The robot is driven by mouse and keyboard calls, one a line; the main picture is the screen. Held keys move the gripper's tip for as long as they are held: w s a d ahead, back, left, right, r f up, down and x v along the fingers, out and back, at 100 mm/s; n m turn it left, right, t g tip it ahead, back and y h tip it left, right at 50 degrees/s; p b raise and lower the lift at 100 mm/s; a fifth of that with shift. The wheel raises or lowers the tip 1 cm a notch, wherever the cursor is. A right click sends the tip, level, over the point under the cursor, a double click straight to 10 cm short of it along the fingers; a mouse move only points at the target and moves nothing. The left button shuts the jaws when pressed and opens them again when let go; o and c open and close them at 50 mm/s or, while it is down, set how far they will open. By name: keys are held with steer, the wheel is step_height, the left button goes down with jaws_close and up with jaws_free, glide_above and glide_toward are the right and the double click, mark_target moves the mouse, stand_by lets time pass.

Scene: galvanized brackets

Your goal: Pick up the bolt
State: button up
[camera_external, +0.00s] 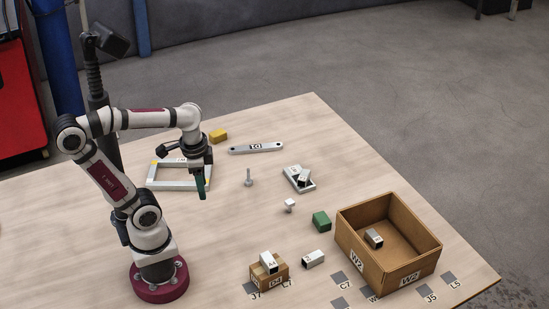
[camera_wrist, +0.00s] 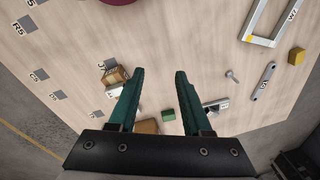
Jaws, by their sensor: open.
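The grey metal bolt (camera_external: 249,178) stands upright on the wooden table, its wider end seemingly down, in the middle of the external view. In the wrist view the bolt (camera_wrist: 232,76) shows to the right of my right finger, apart from it. My gripper (camera_external: 201,190) points down above the table, to the left of the bolt in the external view, near the metal frame. In the wrist view my gripper (camera_wrist: 160,73) has its two green fingers wide apart, with nothing held between them.
A metal frame (camera_external: 150,184) lies beside my gripper. A yellow block (camera_external: 218,135) and a flat link bar (camera_external: 256,148) lie behind. A small pale piece (camera_external: 290,205), a metal tray (camera_external: 292,176), and a green block (camera_external: 321,221) are right of the bolt. A cardboard box (camera_external: 408,272) stands front right.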

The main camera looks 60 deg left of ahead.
steer(key=w+f+n+t, duration=0.1)
steer(key=w+n+t, duration=0.1)
steer(key=w, duration=0.4)
steer(key=n+t+y, duration=0.7)
steer(key=n, duration=0.3)
glide_above(249, 176)
steer(key=s+d, duration=0.2)
steer(key=s, duration=0.1)
step_height(249, 176, down, 4)
steer(key=r, duration=0.1)
step_height(249, 176, down, 17)
steer(key=shift+r, duration=0.1)
steer(key=shift+t+y, duration=0.3)
steer(key=x, duration=0.8)
steer(key=shift+s+d+f, duration=0.1)
steer(key=shift+s+f, duration=0.1)
steer(key=shift+f, duration=0.1)
jaws_close()
